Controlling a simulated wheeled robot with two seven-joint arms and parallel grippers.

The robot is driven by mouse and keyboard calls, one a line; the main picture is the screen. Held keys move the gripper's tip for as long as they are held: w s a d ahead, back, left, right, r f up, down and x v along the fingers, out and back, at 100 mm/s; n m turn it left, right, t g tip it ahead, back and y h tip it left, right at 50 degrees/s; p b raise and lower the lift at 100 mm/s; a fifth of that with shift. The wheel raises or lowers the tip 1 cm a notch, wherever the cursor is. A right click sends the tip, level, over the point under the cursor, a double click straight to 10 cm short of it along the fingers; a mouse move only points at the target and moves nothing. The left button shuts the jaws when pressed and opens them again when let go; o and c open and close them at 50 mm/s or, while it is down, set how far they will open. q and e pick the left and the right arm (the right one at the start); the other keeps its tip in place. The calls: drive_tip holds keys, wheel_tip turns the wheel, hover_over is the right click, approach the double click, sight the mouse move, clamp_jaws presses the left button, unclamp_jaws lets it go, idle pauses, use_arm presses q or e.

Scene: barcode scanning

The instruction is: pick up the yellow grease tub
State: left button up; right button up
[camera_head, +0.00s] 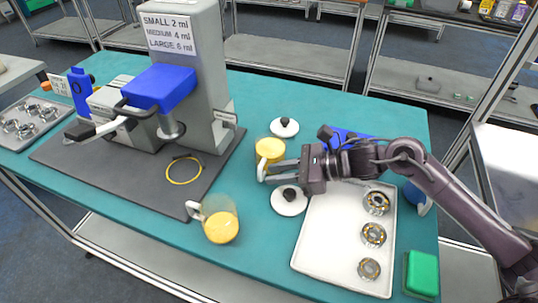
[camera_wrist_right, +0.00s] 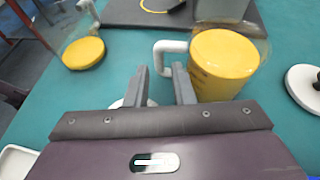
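Two clear tubs with yellow contents and pale handles stand on the teal table. The far yellow tub (camera_head: 269,150) is beside my right gripper (camera_head: 267,170); in the right wrist view this yellow tub (camera_wrist_right: 224,62) is just right of and beyond the fingers. My right gripper (camera_wrist_right: 160,72) is open and empty, its fingertips close to this tub's handle (camera_wrist_right: 163,55); whether they touch is unclear. The near yellow tub (camera_head: 222,228) stands at the table's front and shows at the left in the wrist view (camera_wrist_right: 84,53). My left gripper is not in view.
A white tray (camera_head: 318,248) with several bearings lies right of the tubs. White lids with black knobs lie behind (camera_head: 284,127) and in front (camera_head: 288,201) of the gripper. A grey dispensing machine (camera_head: 190,75) stands left; a green block (camera_head: 421,273) lies front right.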

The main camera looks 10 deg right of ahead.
drive_tip(key=shift+p+x, duration=0.4)
drive_tip(key=shift+x, duration=1.3)
clamp_jaws()
